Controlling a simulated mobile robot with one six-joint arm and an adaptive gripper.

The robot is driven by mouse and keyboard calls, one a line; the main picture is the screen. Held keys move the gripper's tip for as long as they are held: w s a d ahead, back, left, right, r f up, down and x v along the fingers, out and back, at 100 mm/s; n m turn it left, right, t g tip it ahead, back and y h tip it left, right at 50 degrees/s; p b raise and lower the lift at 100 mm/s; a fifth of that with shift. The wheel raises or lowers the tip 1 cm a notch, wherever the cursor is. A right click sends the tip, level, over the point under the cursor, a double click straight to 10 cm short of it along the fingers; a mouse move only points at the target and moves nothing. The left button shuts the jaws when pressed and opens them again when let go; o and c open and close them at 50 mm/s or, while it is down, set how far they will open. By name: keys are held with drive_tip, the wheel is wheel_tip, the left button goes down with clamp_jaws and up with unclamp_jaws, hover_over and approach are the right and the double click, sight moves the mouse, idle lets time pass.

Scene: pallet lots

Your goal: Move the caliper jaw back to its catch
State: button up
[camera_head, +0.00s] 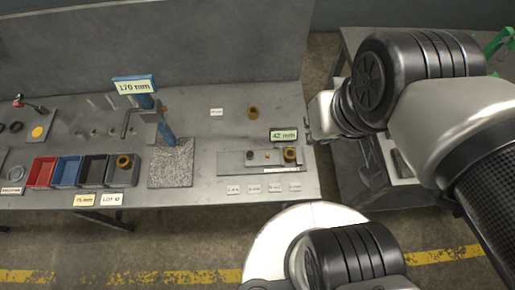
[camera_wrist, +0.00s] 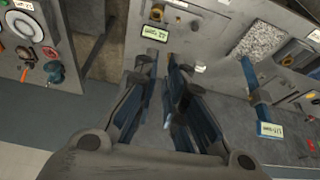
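The caliper fixture is a grey base plate (camera_head: 235,168) with a lighter bar (camera_head: 232,156) on it, at the right of the bench in the head view. A brass-coloured ring (camera_head: 290,154) sits at the bar's right end, below a "42 mm" display (camera_head: 284,135). A small dark block with a brass knob (camera_head: 267,154) is on the bar; I cannot tell which part is the jaw. My gripper (camera_wrist: 166,64) is open and empty in the wrist view, near the "42 mm" display (camera_wrist: 155,33). In the head view its fingers are mostly hidden by my arm.
A blue stand with a "170 mm" display (camera_head: 134,85) stands behind a speckled mat (camera_head: 171,163). Red, blue, black and grey bins (camera_head: 41,172) line the left front. A panel with knobs (camera_wrist: 35,45) is left in the wrist view.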

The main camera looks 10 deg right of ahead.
sight(250, 154)
drive_tip(key=o, duration=0.5)
drive_tip(key=w+a+f, duration=0.1)
drive_tip(key=w, duration=0.2)
drive_tip(key=w+a+f+g, duration=0.1)
drive_tip(key=w+a+f, duration=0.1)
drive_tip(key=w+a+f+n+g, duration=0.1)
drive_tip(key=w+a+f, duration=0.1)
drive_tip(key=w, duration=0.1)
drive_tip(key=shift+w+f, duration=0.25)
drive_tip(key=shift+w, duration=0.1)
drive_tip(key=shift+o, duration=0.6)
drive_tip(key=w+a+f+g, duration=0.1)
drive_tip(key=w+a+f, duration=0.1)
drive_tip(key=f, duration=0.4)
drive_tip(key=w+a+f+g, duration=0.1)
drive_tip(key=w+a+f, duration=0.2)
drive_tip(key=a+f, duration=0.2)
drive_tip(key=shift+f+n+p, duration=0.3)
drive_tip(key=shift+f+p, duration=0.1)
drive_tip(key=shift+f, duration=0.2)
wheel_tip(250, 154, down, 18)
drive_tip(key=b, duration=0.5)
drive_tip(key=shift+r, duration=0.15)
clamp_jaws()
